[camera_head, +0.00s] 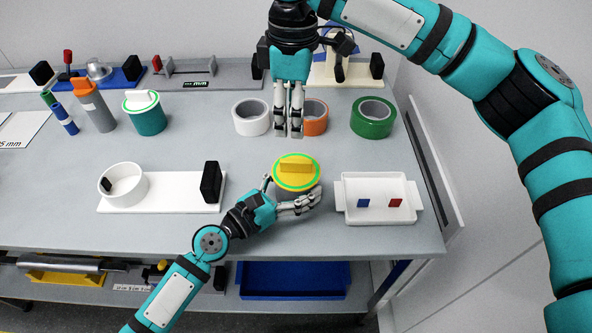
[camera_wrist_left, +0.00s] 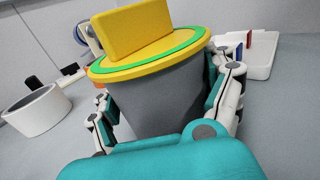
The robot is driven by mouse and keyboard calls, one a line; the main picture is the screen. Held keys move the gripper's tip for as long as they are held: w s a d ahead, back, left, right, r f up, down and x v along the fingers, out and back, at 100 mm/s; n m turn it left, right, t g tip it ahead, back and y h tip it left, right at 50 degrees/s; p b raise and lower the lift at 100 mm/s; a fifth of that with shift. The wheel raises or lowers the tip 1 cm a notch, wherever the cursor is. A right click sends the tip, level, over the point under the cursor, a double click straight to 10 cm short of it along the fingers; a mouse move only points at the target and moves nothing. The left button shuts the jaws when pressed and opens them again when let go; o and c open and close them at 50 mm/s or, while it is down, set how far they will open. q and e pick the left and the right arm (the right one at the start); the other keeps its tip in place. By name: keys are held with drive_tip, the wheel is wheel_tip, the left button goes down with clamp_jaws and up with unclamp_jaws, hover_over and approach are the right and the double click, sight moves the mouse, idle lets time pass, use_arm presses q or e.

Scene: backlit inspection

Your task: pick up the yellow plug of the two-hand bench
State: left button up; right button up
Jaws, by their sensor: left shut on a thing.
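The yellow plug (camera_head: 296,171) has a raised block handle and a green ring around its top. It sits in the top of a grey cup (camera_wrist_left: 168,98) near the front of the bench, and its top shows in the left wrist view (camera_wrist_left: 140,30). My left gripper (camera_head: 296,196) comes in low from the left and is shut on the grey cup, one finger on each side, below the plug's rim. My right gripper (camera_head: 289,132) points down behind the plug, apart from it, and looks empty. Its fingers are close together; whether they touch is unclear.
A white tray (camera_head: 378,218) with a blue and a red square stands right of the cup. A white fixture (camera_head: 160,203) with a ring is at left. White (camera_head: 252,117), orange (camera_head: 316,118) and green (camera_head: 373,118) tape rolls stand behind. A teal container (camera_head: 147,117) is further left.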

drive_tip(key=n, duration=0.1)
hover_over(296, 161)
drive_tip(key=f, duration=0.6)
drive_tip(key=shift+w+a+f, duration=0.1)
drive_tip(key=shift+w+f, duration=0.1)
drive_tip(key=shift+w, duration=0.05)
drive_tip(key=f, duration=0.5)
drive_tip(key=shift+s+f, duration=0.1)
drive_tip(key=shift+s, duration=0.15)
clamp_jaws()
